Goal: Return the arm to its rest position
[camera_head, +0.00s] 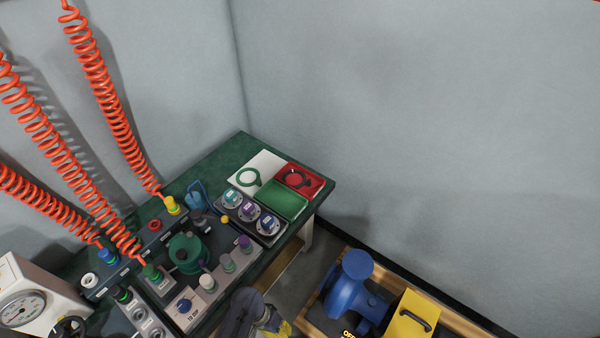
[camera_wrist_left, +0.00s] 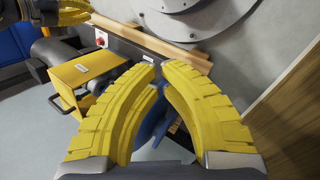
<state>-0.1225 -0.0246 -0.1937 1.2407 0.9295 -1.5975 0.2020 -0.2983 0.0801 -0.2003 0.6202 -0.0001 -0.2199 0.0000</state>
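My left gripper (camera_wrist_left: 160,72) has two curved yellow fingers that arch together in the left wrist view. Their tips meet or nearly meet, and I see nothing held between them. The blue valve (camera_wrist_left: 148,122) shows behind the fingers, partly hidden by them. In the head view a grey arm end with yellow fingers (camera_head: 279,328), seemingly my left, is cut off at the bottom edge, left of the blue valve (camera_head: 347,293). More yellow fingers, seemingly my right gripper (camera_wrist_left: 60,14), show at the top left of the wrist view; their opening is unclear.
The green bench (camera_head: 237,148) holds a test panel, a gauge (camera_head: 22,308), a white tray with a green ring (camera_head: 249,178), a red tray (camera_head: 312,183) and a green tray (camera_head: 283,198). Orange coiled hoses (camera_head: 107,90) hang at left. A yellow box (camera_head: 411,318) stands beside the valve.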

